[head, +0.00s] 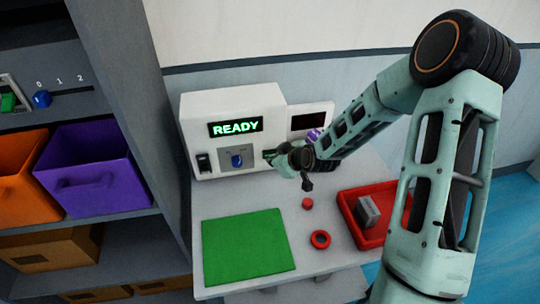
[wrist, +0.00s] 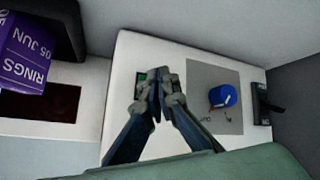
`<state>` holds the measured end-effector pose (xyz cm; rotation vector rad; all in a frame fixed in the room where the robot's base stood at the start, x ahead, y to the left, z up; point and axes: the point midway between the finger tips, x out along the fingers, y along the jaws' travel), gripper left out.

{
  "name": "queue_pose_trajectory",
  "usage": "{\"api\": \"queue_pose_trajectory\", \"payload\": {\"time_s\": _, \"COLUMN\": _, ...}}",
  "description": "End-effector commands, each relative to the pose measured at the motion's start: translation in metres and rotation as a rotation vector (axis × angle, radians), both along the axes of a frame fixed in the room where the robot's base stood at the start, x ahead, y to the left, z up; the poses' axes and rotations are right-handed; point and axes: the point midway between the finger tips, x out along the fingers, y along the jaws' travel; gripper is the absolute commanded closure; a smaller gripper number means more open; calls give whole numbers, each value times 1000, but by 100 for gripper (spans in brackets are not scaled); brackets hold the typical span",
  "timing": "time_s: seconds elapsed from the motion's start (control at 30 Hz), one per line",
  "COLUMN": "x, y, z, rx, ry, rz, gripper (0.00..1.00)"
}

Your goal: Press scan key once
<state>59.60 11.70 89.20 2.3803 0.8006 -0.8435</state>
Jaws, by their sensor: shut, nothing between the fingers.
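The white machine (head: 205,110) stands at the back of the table, and its display (head: 235,127) reads READY in green. A small green key (wrist: 141,76) on its front panel shows in the wrist view, mostly hidden by my fingers; I take it for the scan key. My gripper (wrist: 158,82) is shut and empty, with its fingertips in front of the green key and slightly to its right. In the head view my gripper (head: 274,157) is at the right part of the machine's front. I cannot tell whether the fingertips touch the key.
A blue knob (wrist: 222,96) and a black switch (wrist: 262,104) are on the same panel. A purple item (wrist: 25,45) labelled RINGS is beside the machine. A green mat (head: 245,245), red ring (head: 320,239) and red tray (head: 350,213) are on the table.

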Motion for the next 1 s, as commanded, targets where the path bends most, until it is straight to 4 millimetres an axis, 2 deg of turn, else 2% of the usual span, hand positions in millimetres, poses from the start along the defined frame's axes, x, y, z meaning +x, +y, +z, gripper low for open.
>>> {"api": "queue_pose_trajectory", "payload": {"time_s": 1.0, "x": 7, "y": 2, "z": 0, "rx": 0, "ry": -2, "rz": 0, "gripper": 100}}
